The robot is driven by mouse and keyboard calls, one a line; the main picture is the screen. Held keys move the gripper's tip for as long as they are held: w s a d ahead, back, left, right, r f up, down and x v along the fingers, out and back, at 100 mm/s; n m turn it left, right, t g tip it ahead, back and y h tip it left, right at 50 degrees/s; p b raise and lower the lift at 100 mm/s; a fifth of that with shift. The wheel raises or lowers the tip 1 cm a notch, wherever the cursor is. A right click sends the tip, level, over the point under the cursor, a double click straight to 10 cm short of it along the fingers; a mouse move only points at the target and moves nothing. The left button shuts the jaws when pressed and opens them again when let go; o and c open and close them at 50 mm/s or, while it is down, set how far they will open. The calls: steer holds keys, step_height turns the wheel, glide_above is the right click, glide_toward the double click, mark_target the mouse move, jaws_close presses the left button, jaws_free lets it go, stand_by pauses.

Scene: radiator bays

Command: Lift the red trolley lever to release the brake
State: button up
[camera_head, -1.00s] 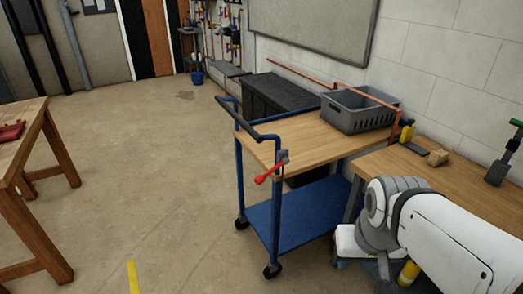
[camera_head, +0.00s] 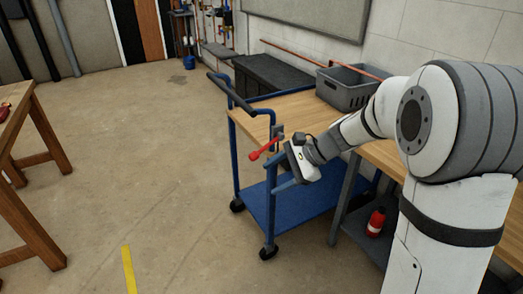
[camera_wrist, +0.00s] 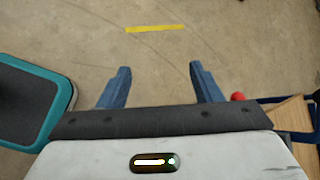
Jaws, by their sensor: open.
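The red lever (camera_head: 262,150) sticks out from the near corner post of the blue trolley (camera_head: 286,218), just below its wooden top. It slopes down to the left to a round knob. My gripper (camera_head: 279,170) is beside that post, slightly below and to the right of the knob, and apart from it. In the wrist view, the blue fingers of my gripper (camera_wrist: 159,68) are spread, with only floor between them. The red knob of the lever (camera_wrist: 238,97) shows just outside the right finger; the rest of the lever is hidden there.
A grey crate (camera_head: 346,88) sits at the far end of the trolley top. A wooden workbench (camera_head: 383,153) stands to the right, with a red bottle (camera_head: 376,222) on its lower shelf. A wooden table (camera_head: 22,140) is at the left. The floor between is clear.

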steer(key=w+a+f+m+t+y+b, duration=0.3)
steer(key=w+f+m, duration=0.35)
steer(key=w, duration=0.55)
steer(key=m+t+y+b, duration=0.1)
steer(key=m+t+y, duration=0.3)
steer(key=m, duration=0.3)
glide_toward(255, 156)
steer(key=w+a+f, duration=0.1)
steer(key=w+a, duration=0.1)
steer(key=a, duration=0.1)
steer(key=x, duration=0.7)
steer(key=shift+w+f, duration=0.1)
steer(key=shift+w, duration=0.2)
steer(key=shift+c, duration=0.5)
